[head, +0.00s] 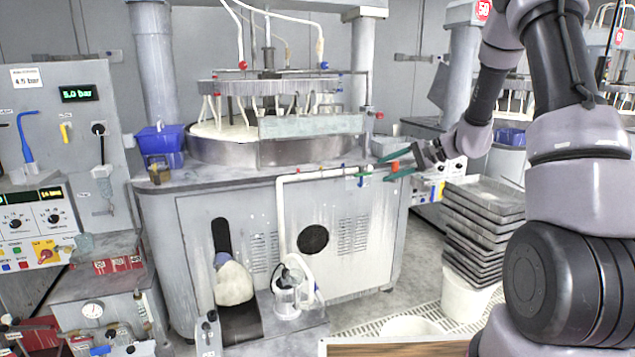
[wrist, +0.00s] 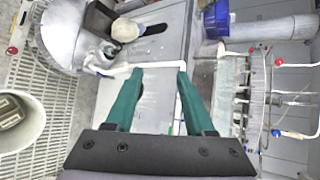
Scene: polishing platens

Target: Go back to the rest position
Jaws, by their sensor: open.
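My gripper (head: 398,164) is at the end of my arm, right of centre in the head view, in front of the right end of the polishing machine (head: 345,227). Its green fingers stand apart with nothing between them. In the wrist view the open gripper (wrist: 160,72) points at the machine's grey front panel (wrist: 160,100). No held object shows in either view.
A stack of grey trays (head: 484,215) stands on a white bucket (head: 466,298) below and right of my gripper. A control panel (head: 35,215) is at far left. A blue bin (head: 160,138) sits on the machine's left corner. Grated floor lies in front.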

